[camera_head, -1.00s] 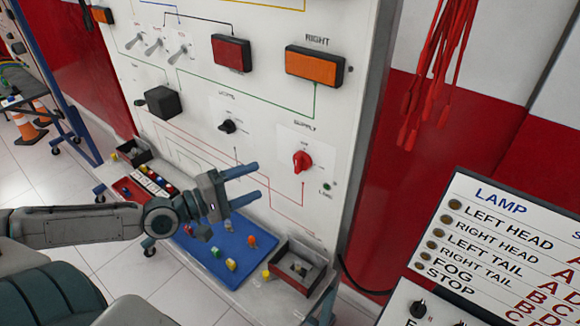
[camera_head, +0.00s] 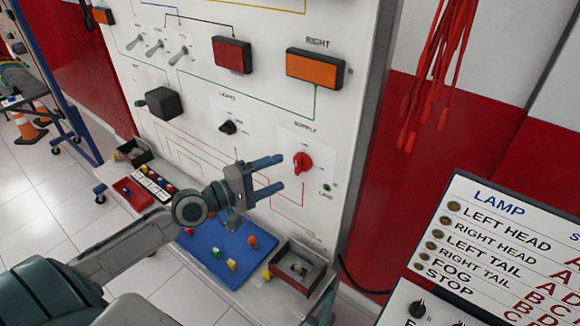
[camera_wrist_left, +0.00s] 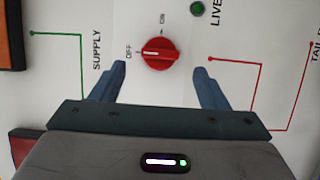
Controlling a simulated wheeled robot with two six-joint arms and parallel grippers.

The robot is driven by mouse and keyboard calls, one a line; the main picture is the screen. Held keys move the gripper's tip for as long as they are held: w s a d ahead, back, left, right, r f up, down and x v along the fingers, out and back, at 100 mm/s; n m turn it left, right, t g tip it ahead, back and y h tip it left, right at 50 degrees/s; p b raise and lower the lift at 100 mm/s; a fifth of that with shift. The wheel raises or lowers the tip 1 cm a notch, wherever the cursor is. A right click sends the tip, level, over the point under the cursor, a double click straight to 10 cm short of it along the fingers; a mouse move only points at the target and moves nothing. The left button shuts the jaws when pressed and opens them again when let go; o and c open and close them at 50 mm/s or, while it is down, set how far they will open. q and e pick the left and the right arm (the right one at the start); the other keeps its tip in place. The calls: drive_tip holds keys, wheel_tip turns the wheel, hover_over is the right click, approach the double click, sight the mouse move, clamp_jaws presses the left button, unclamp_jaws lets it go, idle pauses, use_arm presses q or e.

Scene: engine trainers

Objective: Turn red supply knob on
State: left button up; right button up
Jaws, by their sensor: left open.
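The red supply knob (camera_head: 303,163) is on the white panel under the word SUPPLY, at the right side of the panel. In the left wrist view the knob (camera_wrist_left: 160,54) lies ahead of and between the two blue fingers, with its handle ridge lined up toward the OFF mark; ON is marked at another side of the dial. My left gripper (camera_head: 277,174) is open and empty, its fingers pointing at the panel just left of the knob and not around it. It also shows in the left wrist view (camera_wrist_left: 158,82). My right gripper is not in view.
A green LIVE lamp (camera_head: 326,188) sits below right of the knob. A black light knob (camera_head: 229,127) is to the left. Below are a blue mat (camera_head: 212,264) with small coloured parts and a grey bin (camera_head: 297,262). A lamp chart (camera_head: 500,240) stands at the right.

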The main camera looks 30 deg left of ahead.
sight(295, 167)
use_arm(q)
drive_tip(key=shift+p+x, duration=0.55)
drive_tip(key=shift+x, duration=1.9)
drive_tip(key=c, duration=1)
